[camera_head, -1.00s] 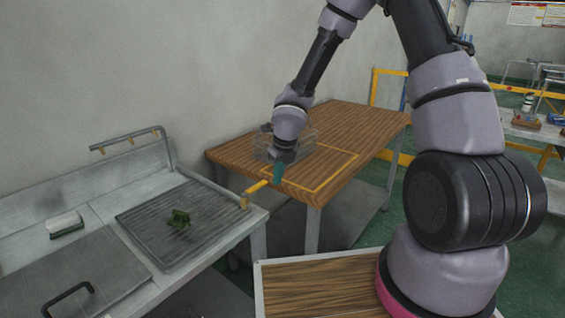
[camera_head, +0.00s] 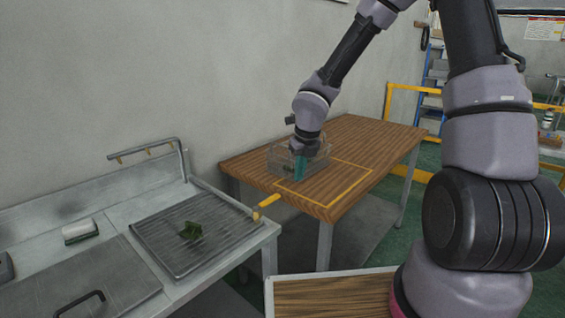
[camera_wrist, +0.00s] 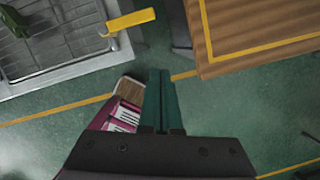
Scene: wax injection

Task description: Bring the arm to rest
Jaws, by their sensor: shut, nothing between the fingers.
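My gripper (camera_head: 299,167) has teal fingers and points down in front of a clear box on the wooden table, as seen in the head view. In the wrist view my gripper (camera_wrist: 160,75) shows its two fingers pressed together with nothing between them. The floor and my own base show below it there. My arm reaches from the right side of the head view over to the table, bent with its elbow high and out of the frame.
The wooden table (camera_head: 370,140) bears a yellow outline and the clear box (camera_head: 282,158). A metal sink unit (camera_head: 150,270) stands left, with a dark green object (camera_head: 191,230) on its ribbed drainboard. A yellow handle (camera_head: 267,201) juts at its right edge. A yellow rail (camera_head: 405,88) stands behind.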

